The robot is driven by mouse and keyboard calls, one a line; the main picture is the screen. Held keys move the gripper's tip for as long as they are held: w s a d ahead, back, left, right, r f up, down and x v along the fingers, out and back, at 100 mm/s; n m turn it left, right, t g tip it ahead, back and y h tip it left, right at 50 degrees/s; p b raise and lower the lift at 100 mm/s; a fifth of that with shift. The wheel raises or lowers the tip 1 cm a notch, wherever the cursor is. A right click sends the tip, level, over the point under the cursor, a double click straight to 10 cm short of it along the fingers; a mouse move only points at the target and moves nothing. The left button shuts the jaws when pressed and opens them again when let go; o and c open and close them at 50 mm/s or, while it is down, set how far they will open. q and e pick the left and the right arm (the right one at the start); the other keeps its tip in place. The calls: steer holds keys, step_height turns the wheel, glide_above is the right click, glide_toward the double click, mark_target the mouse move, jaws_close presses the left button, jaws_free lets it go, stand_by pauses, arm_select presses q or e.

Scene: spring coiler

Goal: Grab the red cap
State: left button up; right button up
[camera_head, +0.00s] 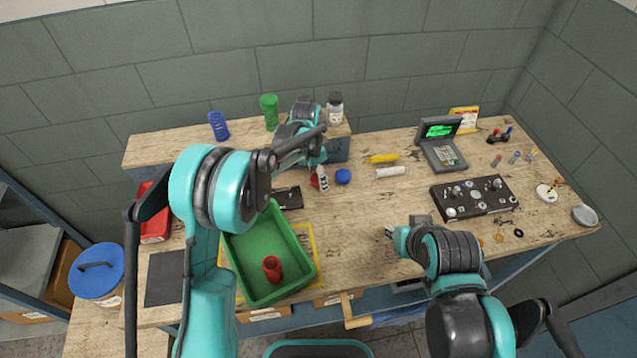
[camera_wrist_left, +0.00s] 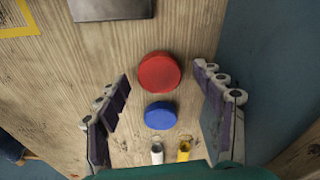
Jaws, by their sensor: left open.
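The red cap (camera_wrist_left: 158,72) is a round disc lying flat on the wooden table, centred between my left fingertips in the left wrist view. In the head view only a sliver of the red cap (camera_head: 314,182) shows beside my left gripper (camera_head: 320,178), which hides the rest. My left gripper is open and empty, pointing down over the cap; its two fingers flank it with gaps on both sides. A blue cap (camera_wrist_left: 161,115) lies close to the red one. My right gripper (camera_head: 391,232) is low over the front of the table; its fingers are too small to read.
A green bin (camera_head: 232,262) holding a red container (camera_head: 272,268) stands at the front left. A yellow tube (camera_head: 384,158) and a white tube (camera_head: 390,172) lie right of the caps. Bottles stand on the raised shelf behind. The table's middle is clear.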

arm_select(q)
steer(key=c, duration=1.2)
steer(key=shift+c, duration=0.2)
